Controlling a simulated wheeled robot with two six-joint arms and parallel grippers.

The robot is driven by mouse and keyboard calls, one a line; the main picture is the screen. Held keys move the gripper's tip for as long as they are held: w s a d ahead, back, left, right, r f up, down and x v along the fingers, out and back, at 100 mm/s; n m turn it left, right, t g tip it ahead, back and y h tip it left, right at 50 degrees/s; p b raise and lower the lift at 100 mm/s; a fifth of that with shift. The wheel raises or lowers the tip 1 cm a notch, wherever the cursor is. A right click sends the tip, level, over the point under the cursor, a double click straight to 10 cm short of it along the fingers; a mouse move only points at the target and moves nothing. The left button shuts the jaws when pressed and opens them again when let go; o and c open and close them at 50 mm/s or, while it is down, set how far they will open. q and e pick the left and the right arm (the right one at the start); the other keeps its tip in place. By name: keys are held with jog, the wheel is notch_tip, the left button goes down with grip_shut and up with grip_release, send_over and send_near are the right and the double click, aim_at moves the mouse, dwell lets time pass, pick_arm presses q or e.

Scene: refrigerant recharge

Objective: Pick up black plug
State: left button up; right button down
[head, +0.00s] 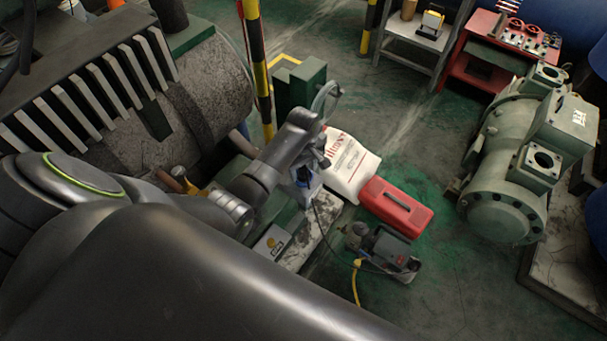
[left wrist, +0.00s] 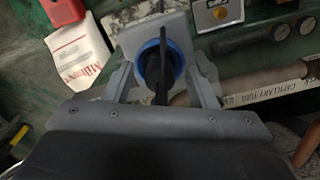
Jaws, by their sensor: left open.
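A black plug (left wrist: 161,68) shows in the left wrist view, upright in the picture across a round blue ring (left wrist: 144,66) on a pale grey housing (left wrist: 150,32). I cannot tell how deep it sits in the ring. My left gripper (left wrist: 163,80) is open, with one finger on each side of the blue ring and the plug between them; whether they touch is unclear. In the head view my left gripper (head: 316,163) is over the blue and grey socket (head: 306,183), and the plug is too small or hidden to make out. My right gripper is not in view.
A white printed sack (head: 350,165) and a red case (head: 396,207) lie beyond the socket. A small pump (head: 385,250) with a yellow hose (head: 357,283) stands on the floor. A large ribbed machine (head: 200,90) is on the left; a green compressor (head: 515,160) is on the right.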

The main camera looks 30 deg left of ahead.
aim_at(303, 168)
pick_arm(q)
jog(key=shift+f, duration=0.35)
jog(key=shift+c, duration=0.3)
jog(key=c, duration=0.9)
jog(key=shift+r, duration=0.15)
notch_tip(303, 168, up, 10)
jog(key=shift+f+p, duration=0.25)
jog(key=shift+p, duration=0.2)
jog(key=shift+r, duration=0.15)
